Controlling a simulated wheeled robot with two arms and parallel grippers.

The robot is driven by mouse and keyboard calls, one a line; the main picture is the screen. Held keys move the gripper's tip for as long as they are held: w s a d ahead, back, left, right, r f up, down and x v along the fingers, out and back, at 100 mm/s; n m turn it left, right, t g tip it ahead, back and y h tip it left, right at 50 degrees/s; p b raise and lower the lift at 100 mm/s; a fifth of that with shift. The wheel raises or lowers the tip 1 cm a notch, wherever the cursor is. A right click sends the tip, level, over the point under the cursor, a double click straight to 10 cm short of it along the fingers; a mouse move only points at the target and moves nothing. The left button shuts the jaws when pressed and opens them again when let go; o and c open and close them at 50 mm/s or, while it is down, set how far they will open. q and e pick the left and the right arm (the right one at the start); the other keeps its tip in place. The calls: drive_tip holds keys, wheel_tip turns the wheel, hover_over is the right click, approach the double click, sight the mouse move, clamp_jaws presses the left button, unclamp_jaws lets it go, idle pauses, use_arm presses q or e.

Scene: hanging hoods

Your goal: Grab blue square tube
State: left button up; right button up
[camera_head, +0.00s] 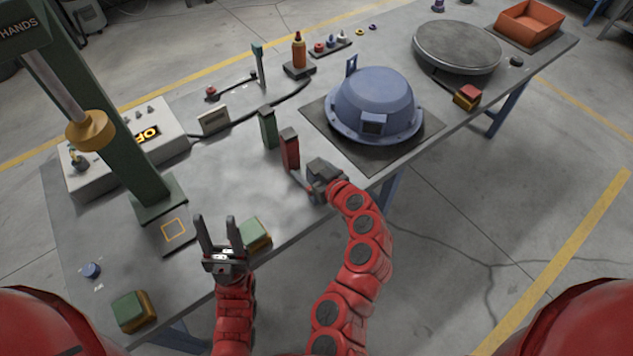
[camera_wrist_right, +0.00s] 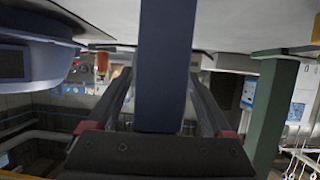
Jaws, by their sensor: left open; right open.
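A dark blue square tube (camera_wrist_right: 165,60) fills the middle of the right wrist view, standing between the two fingers of my right gripper (camera_wrist_right: 160,78). The fingers are open, one on each side of it. In the head view my right gripper (camera_head: 308,182) is low at the table's front edge, beside a red square tube (camera_head: 290,150). The blue tube is hard to make out there. My left gripper (camera_head: 217,225) is open, empty, fingers upward.
A blue dome (camera_head: 375,100) on a dark mat (camera_head: 315,112) is right of the tubes. A control box (camera_head: 120,140) and green post (camera_head: 115,135) stand left. Green-topped blocks (camera_head: 255,234) lie near the front edge. The table (camera_head: 225,180) is clear left of the tubes.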

clamp_jaws()
idle(0.5)
drive_tip(key=shift+r, duration=0.1)
